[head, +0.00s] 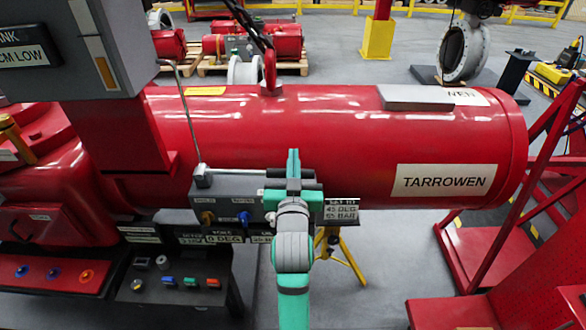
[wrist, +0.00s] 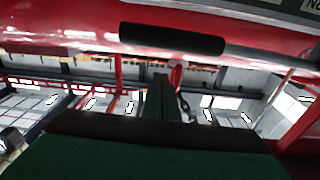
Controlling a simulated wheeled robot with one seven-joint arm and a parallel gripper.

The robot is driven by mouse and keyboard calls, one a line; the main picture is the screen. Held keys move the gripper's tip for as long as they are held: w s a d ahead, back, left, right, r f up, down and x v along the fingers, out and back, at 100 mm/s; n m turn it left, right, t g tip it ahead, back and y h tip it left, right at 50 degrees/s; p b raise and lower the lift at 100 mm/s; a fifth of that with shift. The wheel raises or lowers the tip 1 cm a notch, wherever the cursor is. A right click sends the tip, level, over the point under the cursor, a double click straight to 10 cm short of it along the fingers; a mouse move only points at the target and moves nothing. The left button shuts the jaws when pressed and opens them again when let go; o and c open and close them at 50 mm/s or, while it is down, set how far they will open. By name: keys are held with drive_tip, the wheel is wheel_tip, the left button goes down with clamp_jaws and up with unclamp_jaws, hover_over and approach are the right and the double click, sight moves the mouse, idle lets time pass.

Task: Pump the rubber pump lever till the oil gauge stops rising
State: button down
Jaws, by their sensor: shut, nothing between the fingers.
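The pump lever is a metal rod with a black rubber grip (wrist: 172,38); in the wrist view the grip lies across the top, with the rod running right. In the head view the rod (head: 236,172) extends right from the grey pump block (head: 222,193), and part of the grip is hidden behind my gripper (head: 293,158). My gripper is shut and empty. Its closed fingers (wrist: 160,82) point toward the grip in the wrist view, with a visible gap between. A vertical gauge strip (head: 101,62) shows on the grey tank box (head: 70,50); its level is hard to read.
The large red cylinder (head: 330,125) labelled TARROWEN fills the space behind the pump block. A button panel (head: 175,283) sits at lower left. A yellow stand (head: 340,255) is below, and a red frame (head: 490,250) stands right. Grey floor is open around it.

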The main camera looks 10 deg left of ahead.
drive_tip(key=s+d, duration=0.1)
drive_tip(key=s, duration=0.9)
drive_tip(key=shift+f, duration=0.4)
drive_tip(key=s+d+f+m+g+h, duration=0.1)
drive_tip(key=s+d+f+g, duration=0.15)
drive_tip(key=s+f, duration=1.4)
drive_tip(key=s+d+f, duration=0.2)
drive_tip(key=s+f, duration=0.2)
drive_tip(key=s, duration=0.6)
drive_tip(key=s+d+f+h, duration=0.1)
drive_tip(key=s+f, duration=0.3)
drive_tip(key=s, duration=0.6)
drive_tip(key=shift+s+d+g, duration=0.35)
drive_tip(key=shift+s+d, duration=0.05)
